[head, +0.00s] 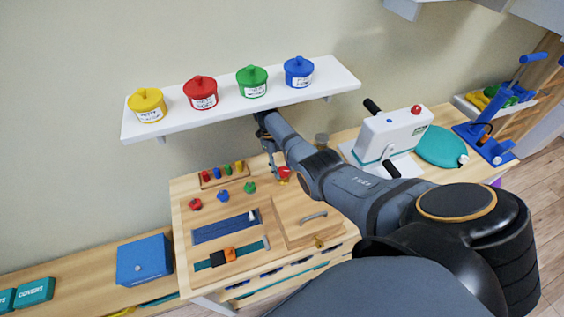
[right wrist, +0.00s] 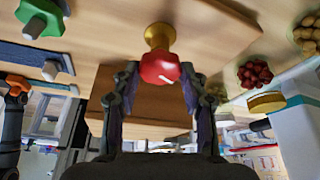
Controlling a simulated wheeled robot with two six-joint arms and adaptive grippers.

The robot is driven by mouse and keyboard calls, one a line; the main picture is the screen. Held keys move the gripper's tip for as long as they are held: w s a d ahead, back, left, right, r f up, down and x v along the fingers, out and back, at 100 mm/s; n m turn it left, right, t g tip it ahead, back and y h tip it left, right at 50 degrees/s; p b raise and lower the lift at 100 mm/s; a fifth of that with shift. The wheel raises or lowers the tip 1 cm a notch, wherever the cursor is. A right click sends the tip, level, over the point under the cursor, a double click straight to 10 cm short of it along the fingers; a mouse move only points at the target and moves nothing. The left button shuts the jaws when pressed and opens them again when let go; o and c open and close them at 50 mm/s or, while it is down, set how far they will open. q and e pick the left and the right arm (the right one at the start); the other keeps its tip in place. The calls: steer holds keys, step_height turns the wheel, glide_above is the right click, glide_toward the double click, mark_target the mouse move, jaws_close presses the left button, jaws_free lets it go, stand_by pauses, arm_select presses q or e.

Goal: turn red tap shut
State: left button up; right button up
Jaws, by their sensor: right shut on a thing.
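The red tap (head: 284,174) stands on the wooden activity board, its red handle on a brass stem. In the right wrist view the red handle (right wrist: 158,68) has a white mark on it, and the brass stem (right wrist: 160,37) meets the wood behind it. My right gripper (head: 274,160) reaches down to the tap under the shelf, partly hidden by its own arm. In the right wrist view the right gripper (right wrist: 160,80) has one finger on each side of the red handle and is shut on it. My left gripper is not in view.
A white shelf (head: 238,107) with yellow, red, green and blue pots hangs above. The board (head: 183,228) also bears coloured knobs, pegs, a blue strip, a buckle strap and a small door (head: 290,222). A white hand-crank machine (head: 392,135) stands to the right.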

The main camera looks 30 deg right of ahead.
steer(key=shift+m, duration=0.3)
stand_by(0.4)
steer(key=o, duration=1.1)
steer(key=shift+o, duration=0.2)
